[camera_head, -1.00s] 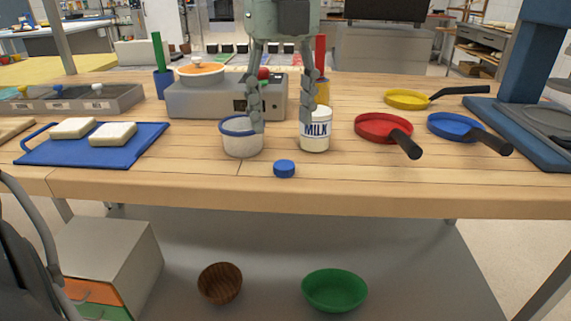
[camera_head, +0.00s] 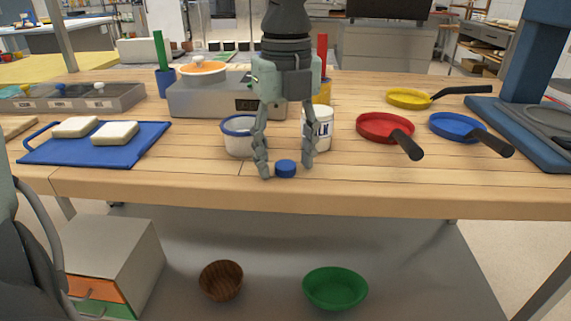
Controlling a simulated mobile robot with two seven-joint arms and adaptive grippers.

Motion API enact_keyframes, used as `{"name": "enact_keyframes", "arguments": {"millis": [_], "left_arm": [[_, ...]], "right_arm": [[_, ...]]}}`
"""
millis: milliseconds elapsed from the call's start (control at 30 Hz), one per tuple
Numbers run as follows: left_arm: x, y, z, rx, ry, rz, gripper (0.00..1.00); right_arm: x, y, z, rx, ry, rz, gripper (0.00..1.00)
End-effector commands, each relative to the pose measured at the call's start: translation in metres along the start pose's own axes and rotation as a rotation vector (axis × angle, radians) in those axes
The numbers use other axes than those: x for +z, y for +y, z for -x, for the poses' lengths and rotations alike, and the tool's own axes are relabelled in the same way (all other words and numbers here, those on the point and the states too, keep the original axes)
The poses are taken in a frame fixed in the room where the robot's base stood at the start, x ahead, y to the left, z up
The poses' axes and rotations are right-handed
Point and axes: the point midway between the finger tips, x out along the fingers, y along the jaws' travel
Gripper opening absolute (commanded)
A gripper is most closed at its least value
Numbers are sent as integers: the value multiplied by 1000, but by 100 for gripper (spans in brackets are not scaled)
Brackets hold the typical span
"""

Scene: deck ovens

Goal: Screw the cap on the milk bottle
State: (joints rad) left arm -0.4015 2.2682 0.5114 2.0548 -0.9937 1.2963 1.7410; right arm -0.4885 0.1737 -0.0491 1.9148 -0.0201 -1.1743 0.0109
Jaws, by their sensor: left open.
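The blue cap (camera_head: 286,169) lies on the wooden table near its front edge. The white milk bottle (camera_head: 324,129) stands upright behind it and a little to the right, partly hidden by a gripper finger. My left gripper (camera_head: 287,172) points down with its fingers open, one on each side of the cap. The left finger is close to the cap, and there is a gap on the right; I cannot tell if either touches it. The right gripper is not in view.
A white tub with a blue rim (camera_head: 238,139) stands just left of the gripper. A red pan (camera_head: 384,128), a blue pan (camera_head: 455,127) and a yellow pan (camera_head: 408,97) lie to the right. A blue board (camera_head: 60,154) with two white slabs lies left. A grey stove (camera_head: 205,100) stands behind.

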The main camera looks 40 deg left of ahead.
Motion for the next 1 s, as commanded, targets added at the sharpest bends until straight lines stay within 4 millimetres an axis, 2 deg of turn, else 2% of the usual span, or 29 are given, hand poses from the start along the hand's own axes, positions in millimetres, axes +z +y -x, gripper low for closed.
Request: {"name": "enact_keyframes", "arguments": {"millis": [267,533,1000], "left_arm": [[0,0,0,0,0,0,54],[0,0,0,0,0,0,21],[0,0,4,-1,-1,0,20]], "right_arm": [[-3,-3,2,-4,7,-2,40],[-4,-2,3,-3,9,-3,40],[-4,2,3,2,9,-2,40]]}}
